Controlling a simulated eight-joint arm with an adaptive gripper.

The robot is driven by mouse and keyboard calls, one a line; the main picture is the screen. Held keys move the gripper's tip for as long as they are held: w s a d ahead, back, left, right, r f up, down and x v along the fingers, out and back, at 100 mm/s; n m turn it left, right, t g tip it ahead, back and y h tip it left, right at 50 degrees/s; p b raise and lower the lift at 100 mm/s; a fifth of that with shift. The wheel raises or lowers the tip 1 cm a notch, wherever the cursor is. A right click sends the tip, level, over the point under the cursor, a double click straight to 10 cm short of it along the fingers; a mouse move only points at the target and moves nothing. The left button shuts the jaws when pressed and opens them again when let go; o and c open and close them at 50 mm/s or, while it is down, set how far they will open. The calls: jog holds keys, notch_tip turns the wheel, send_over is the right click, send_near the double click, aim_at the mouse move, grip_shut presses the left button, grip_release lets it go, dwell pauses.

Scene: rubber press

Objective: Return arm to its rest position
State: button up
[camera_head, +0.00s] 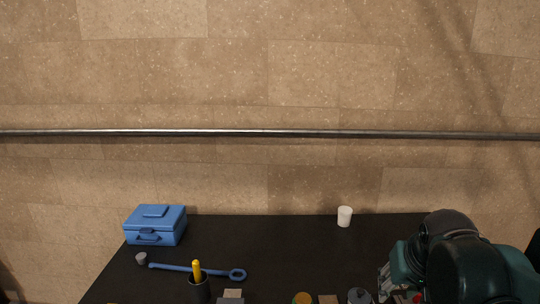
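My arm (455,262), dark green and black, fills the lower right corner and hangs over the right part of the black table. A small grey metallic part at its left side looks like part of my gripper (385,283). Its fingertips are hidden or cut off by the bottom edge, so I cannot tell whether it is open, or whether it holds anything.
On the black table (300,250) stand a blue toolbox (155,226), white cup (344,216), small grey cylinder (141,258), blue wrench (195,268) and dark holder (199,290) with a yellow-handled tool (196,270). Several small items line the bottom edge.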

jog(key=s+a+f+n+t+y, duration=0.1)
jog(key=s+a+f+n+t, duration=0.1)
jog(key=s+a, duration=0.5)
jog(key=a+f, duration=0.1)
jog(key=a, duration=0.2)
jog(key=shift+s+n+b, duration=0.15)
jog(key=shift+n+b, duration=0.15)
dwell(1.0)
